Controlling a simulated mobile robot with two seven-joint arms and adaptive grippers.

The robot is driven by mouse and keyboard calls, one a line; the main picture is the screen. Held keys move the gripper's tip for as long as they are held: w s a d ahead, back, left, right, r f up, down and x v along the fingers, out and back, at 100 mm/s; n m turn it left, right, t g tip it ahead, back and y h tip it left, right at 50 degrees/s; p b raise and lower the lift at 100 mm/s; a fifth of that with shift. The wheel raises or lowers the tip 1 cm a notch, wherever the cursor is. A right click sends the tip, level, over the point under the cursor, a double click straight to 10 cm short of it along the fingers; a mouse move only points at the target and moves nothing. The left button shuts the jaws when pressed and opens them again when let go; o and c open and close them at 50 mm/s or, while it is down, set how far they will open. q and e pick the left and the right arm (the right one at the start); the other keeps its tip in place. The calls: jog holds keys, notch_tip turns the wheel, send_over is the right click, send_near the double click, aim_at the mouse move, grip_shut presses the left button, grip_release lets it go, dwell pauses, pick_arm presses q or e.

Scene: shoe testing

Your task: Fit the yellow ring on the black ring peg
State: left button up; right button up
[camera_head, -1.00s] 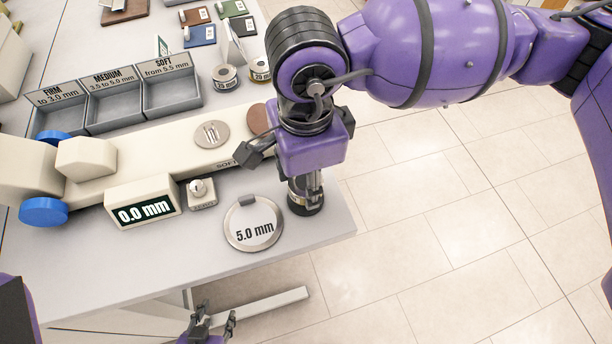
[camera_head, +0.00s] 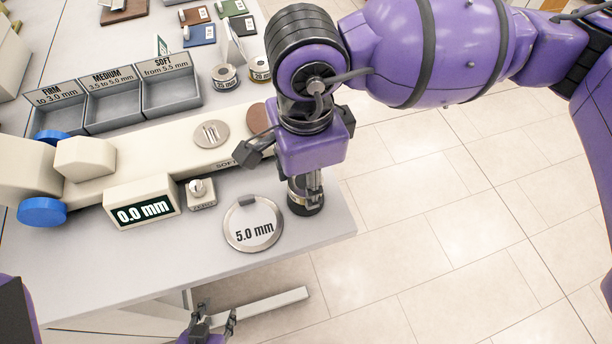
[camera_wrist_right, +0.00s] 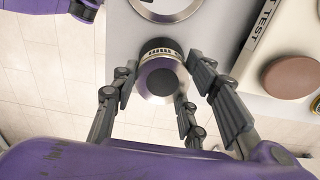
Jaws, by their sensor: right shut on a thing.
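I see no clear yellow ring or black ring peg in either view. My right gripper (camera_head: 305,188) points down near the table's right front edge, shut on a small metal cylinder (camera_head: 304,208) with a dark base. In the right wrist view the fingers (camera_wrist_right: 165,88) stand on both sides of this cylinder (camera_wrist_right: 160,78), which has a dark round centre and a partly hidden label. I cannot tell whether it touches the table. My left gripper (camera_head: 214,318) is open and empty, low in the head view, in front of the table.
Behind are a cream tester (camera_head: 120,160) with a 0.0 mm display (camera_head: 143,211), three labelled grey bins (camera_head: 170,93) and two short cylinders (camera_head: 224,77). The table's front left part is bare.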

pick_arm(q)
jog(key=shift+s+f, duration=0.15)
jog(key=shift+s, duration=0.2)
jog(key=shift+s+f, duration=0.1)
jog(key=shift+f, duration=0.05)
pick_arm(e)
jog(key=shift+f, duration=0.15)
pick_arm(q)
jog(key=shift+w+f+b, duration=0.2)
jog(key=shift+f+b, duration=0.1)
jog(key=shift+b, duration=0.1)
pick_arm(e)
jog(key=shift+f, duration=0.5)
pick_arm(q)
jog(key=shift+s+f, duration=0.1)
jog(key=shift+f, duration=0.1)
pick_arm(e)
jog(key=shift+f, duration=0.2)
jog(key=shift+f+b, duration=0.55)
jog(key=shift+f, duration=0.05)
pick_arm(q)
jog(key=shift+s+f+g, duration=0.3)
jog(key=shift+s+f, duration=0.6)
jog(key=shift+s, duration=0.1)
pick_arm(e)
jog(key=shift+f, duration=0.25)
